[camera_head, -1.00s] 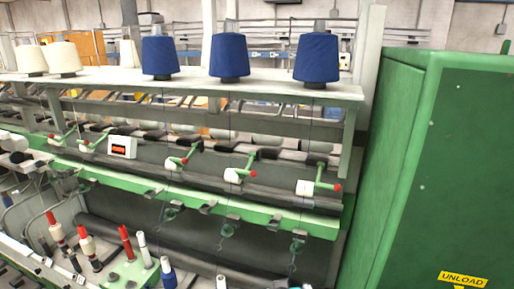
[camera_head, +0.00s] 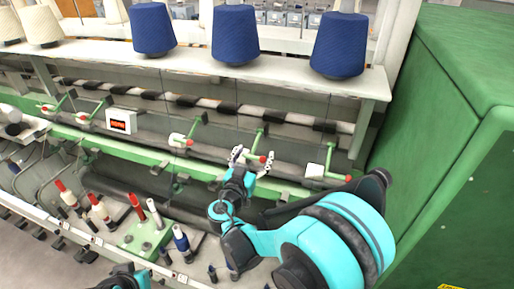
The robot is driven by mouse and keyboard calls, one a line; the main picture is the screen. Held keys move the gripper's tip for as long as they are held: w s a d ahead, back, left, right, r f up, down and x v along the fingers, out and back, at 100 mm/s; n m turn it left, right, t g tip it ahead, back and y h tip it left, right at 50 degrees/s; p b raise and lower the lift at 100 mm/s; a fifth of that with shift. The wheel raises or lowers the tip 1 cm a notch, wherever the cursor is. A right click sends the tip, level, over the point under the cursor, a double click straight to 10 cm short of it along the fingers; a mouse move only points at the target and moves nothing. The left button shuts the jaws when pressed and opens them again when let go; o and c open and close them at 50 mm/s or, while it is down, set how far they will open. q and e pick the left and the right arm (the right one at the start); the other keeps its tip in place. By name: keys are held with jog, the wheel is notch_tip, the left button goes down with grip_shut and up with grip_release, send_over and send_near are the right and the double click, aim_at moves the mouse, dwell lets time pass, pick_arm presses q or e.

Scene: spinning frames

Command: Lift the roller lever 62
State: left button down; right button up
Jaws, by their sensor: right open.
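Several green roller levers with red ball ends stand in a row along the machine's green rail. No number is readable on them, so I cannot tell which is 62. My right gripper (camera_head: 252,158) is open in the middle of the view, its light fingers spread at the lever (camera_head: 256,141) right of centre. That lever's red ball lies between or just behind the fingers; contact cannot be told. Another lever (camera_head: 192,131) stands to the left and one (camera_head: 328,160) to the right, by a white block. A teal part of my left arm shows at the bottom edge; its gripper is out of view.
Blue yarn cones (camera_head: 235,36) stand on the white shelf (camera_head: 270,70) above the levers. A tall green cabinet (camera_head: 450,130) closes off the right side. A small red display (camera_head: 121,121) sits on the rail. Several bobbins (camera_head: 180,240) stand at lower left.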

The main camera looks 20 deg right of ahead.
jog(key=shift+x, duration=1.15)
jog(key=shift+c, duration=0.2)
jog(key=shift+d, duration=0.1)
jog(key=c, duration=1.6)
grip_shut()
